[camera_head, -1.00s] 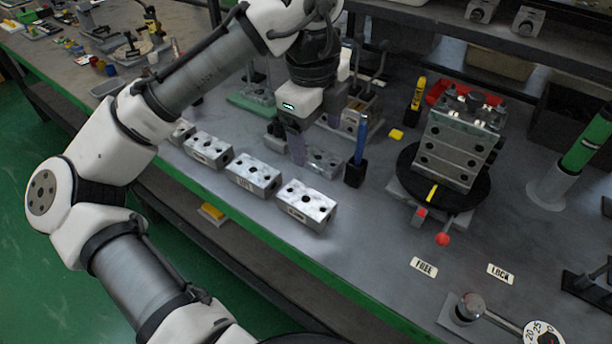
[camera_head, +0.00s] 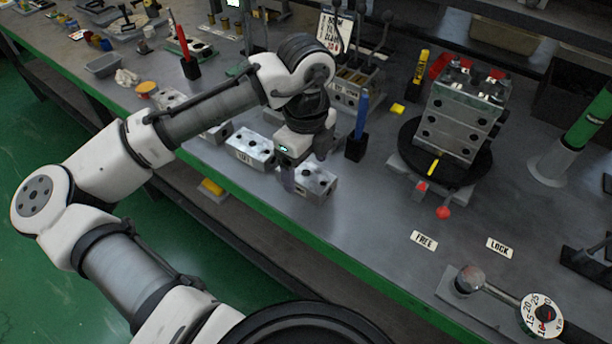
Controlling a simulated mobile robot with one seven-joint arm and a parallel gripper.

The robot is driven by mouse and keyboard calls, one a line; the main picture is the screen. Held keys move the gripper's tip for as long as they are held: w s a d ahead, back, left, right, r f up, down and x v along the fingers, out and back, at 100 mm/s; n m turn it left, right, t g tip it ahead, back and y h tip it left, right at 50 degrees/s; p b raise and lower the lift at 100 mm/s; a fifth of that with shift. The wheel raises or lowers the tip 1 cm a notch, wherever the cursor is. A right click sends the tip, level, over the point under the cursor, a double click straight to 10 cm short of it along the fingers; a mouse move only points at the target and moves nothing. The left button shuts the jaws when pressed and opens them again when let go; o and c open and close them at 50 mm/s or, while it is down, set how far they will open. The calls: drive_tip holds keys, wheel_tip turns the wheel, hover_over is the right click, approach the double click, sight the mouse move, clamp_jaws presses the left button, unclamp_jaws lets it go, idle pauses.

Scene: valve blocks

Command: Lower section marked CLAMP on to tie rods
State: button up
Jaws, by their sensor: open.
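A row of grey metal blocks with holes lies along the front of the bench; the rightmost block (camera_head: 317,181) is partly hidden by my gripper, and the one to its left (camera_head: 250,152) carries a small label. No label can be read as CLAMP from here. My gripper (camera_head: 303,174) is open and points down at the rightmost block; I cannot tell whether its fingers touch the block or straddle it. A stack of metal sections (camera_head: 460,125) stands on a black round turntable (camera_head: 408,155) at the right. Small metal and red parts show at its top; tie rods are not clearly distinguishable.
A blue marker (camera_head: 361,115) in a black holder stands just right of my gripper, and a yellow marker (camera_head: 421,75) stands farther back. A red-knobbed handle (camera_head: 443,212) sticks out before the turntable. FREE (camera_head: 424,240) and LOCK (camera_head: 499,247) plates lie on clear bench.

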drive_tip(key=shift+f, duration=0.65)
drive_tip(key=c, duration=1.4)
drive_tip(key=shift+r, duration=0.2)
